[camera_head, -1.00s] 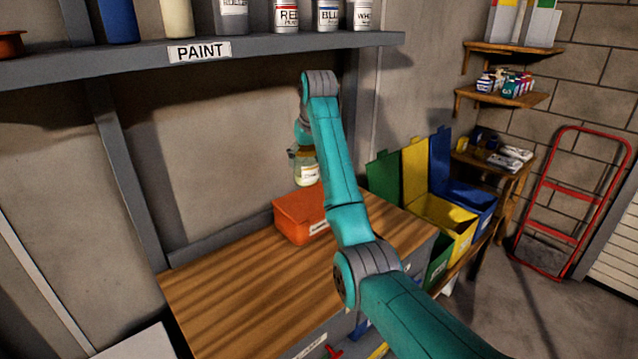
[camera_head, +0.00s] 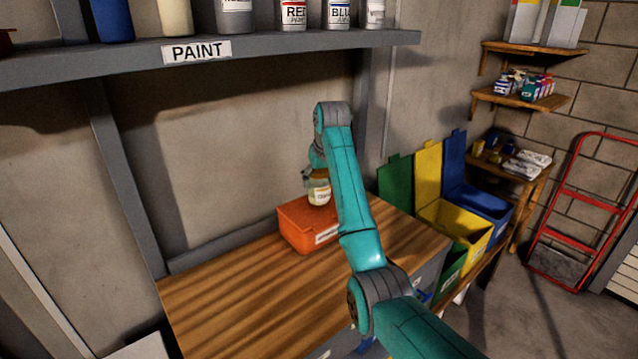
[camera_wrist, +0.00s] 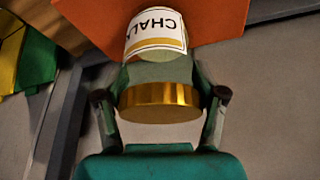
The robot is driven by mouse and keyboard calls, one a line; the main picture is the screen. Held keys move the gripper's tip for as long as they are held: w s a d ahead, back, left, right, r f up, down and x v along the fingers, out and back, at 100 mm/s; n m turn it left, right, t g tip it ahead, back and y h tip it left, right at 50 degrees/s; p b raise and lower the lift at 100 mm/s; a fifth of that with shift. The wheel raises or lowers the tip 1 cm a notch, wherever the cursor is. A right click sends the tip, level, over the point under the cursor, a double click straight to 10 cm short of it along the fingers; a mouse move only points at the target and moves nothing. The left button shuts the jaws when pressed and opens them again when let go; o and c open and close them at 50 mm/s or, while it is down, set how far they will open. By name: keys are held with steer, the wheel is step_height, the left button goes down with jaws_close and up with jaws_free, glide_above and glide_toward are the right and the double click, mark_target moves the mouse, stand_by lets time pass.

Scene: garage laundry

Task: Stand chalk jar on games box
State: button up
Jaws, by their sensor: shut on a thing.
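The chalk jar (camera_head: 319,192) is a clear jar with a white label and a gold lid. In the wrist view the jar (camera_wrist: 155,35) shows its label reading "CHAL" and its lid towards me. My gripper (camera_head: 316,176) is shut on the jar near the lid, with one finger on each side in the wrist view (camera_wrist: 160,98). The games box (camera_head: 296,232) is orange with a white label on its front and sits on the wooden worktop. The jar is upright over the box top; I cannot tell whether its base touches the box.
The wooden worktop (camera_head: 230,300) is clear left of the box. A paint shelf (camera_head: 120,58) with several cans runs above. Green, yellow and blue open bins (camera_head: 447,222) stand to the right. A red hand truck (camera_head: 565,225) leans at the far right.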

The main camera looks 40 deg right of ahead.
steer(key=shift+f, duration=0.5)
steer(key=shift+f, duration=0.1)
steer(key=o, duration=1.3)
steer(key=shift+f, duration=0.1)
